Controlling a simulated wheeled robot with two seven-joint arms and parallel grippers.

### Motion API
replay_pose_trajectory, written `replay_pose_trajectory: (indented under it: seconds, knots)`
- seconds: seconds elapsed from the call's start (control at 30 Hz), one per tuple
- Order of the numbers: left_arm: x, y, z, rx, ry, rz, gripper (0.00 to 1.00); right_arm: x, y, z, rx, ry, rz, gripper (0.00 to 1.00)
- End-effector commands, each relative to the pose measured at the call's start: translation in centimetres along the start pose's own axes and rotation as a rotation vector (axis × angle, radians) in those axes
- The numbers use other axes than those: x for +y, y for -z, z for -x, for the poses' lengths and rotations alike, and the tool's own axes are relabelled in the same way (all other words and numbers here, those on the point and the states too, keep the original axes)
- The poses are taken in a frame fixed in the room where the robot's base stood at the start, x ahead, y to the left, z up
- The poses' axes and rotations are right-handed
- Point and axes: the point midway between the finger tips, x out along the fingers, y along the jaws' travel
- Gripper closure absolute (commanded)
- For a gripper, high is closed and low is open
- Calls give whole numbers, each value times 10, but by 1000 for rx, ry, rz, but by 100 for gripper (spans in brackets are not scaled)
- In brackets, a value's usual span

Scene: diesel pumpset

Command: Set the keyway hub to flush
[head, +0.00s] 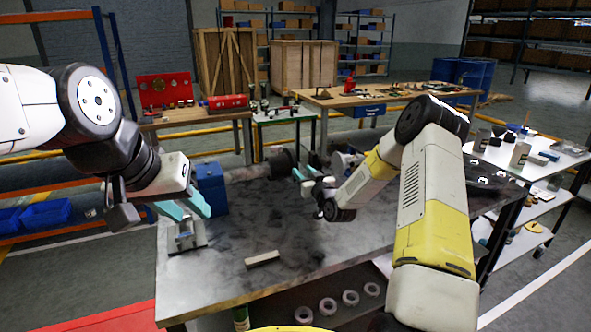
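My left gripper (190,211) has teal fingers spread apart, pointing down at the left end of the grey steel table (215,290). It is just above a small metal stand (187,237); I cannot tell if they touch. My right gripper (303,173) is small and partly hidden by its own wrist, near the pumpset at the table's back. Whether its fingers are open or shut does not show. A dark round part (281,163) and a grey round machine part (343,163) are there. I cannot pick out the keyway hub clearly.
A blue machine part (211,187) stands behind my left gripper. A pale bar (262,259) lies on the table's front part. Several white rings (327,306) sit on the shelf below. A white side table (520,152) with small items stands right. The middle of the tabletop is clear.

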Motion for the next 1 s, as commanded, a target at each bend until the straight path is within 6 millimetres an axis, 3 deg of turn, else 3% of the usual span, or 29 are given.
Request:
replay_pose_trajectory:
  seconds: [0.23, 0.67, 0.83, 1.0]
  knots:
    - [0, 0, 0, 0, 0, 0, 64, 2, 0, 36, -1, -2, 1, 62]
    - [0, 0, 0, 0, 0, 0, 64, 1, 1, 42, -3, 0, 3, 62]
    - [0, 0, 0, 0, 0, 0, 64, -4, 22, 43, -75, 17, 43, 62]
    - [0, 0, 0, 0, 0, 0, 64, -10, 65, 62, -247, 20, 106, 62]
